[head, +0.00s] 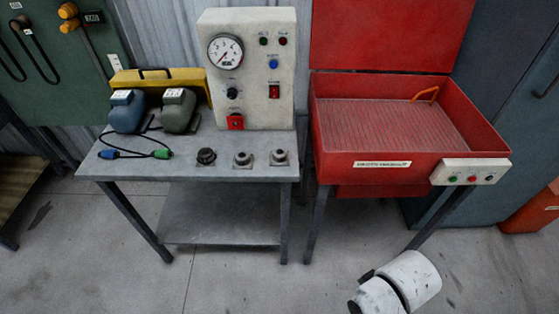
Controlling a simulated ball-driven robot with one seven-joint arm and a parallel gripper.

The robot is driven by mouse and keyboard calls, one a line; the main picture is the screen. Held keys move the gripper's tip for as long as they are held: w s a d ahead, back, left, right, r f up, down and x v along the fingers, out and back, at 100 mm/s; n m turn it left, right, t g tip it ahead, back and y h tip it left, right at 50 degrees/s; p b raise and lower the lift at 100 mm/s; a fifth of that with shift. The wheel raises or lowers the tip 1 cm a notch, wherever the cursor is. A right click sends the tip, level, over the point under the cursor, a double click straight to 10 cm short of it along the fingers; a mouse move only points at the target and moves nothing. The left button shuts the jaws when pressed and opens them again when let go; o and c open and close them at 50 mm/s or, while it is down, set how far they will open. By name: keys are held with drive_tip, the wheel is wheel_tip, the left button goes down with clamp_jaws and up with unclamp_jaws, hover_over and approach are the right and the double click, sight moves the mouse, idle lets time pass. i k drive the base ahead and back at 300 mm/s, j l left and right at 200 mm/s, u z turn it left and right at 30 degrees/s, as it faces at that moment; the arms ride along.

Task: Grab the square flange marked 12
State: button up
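Three small flange-like parts with raised round centres sit along the front edge of the grey metal table. The left one is a dark round part (206,157). The middle one is a grey flange (242,160) on a squarish base. The right one is another grey flange (279,157), also on a squarish base. Any numbers on them are too small to read, so I cannot tell which is marked 12. White links of my arm show at the bottom right; my gripper is not in view.
The grey table (200,172) also holds a blue motor-like unit (126,112), a grey-green one (178,112), a cable, a yellow case (160,77) and a white gauge panel (250,80). A red open basin (400,160) stands to the right. Floor in front is clear.

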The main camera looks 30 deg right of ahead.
sight(206, 156)
drive_tip(key=i+j, duration=0.2)
drive_tip(key=j, duration=0.15)
drive_tip(key=i+j+z, duration=0.1)
drive_tip(key=j, duration=0.2)
drive_tip(key=i+j, duration=0.25)
drive_tip(key=i+j+z, duration=0.1)
drive_tip(key=j, duration=0.35)
drive_tip(key=i+j+z, duration=0.1)
drive_tip(key=j, duration=0.3)
drive_tip(key=i+j, duration=0.25)
drive_tip(key=j+z, duration=0.05)
drive_tip(key=j, duration=0.05)
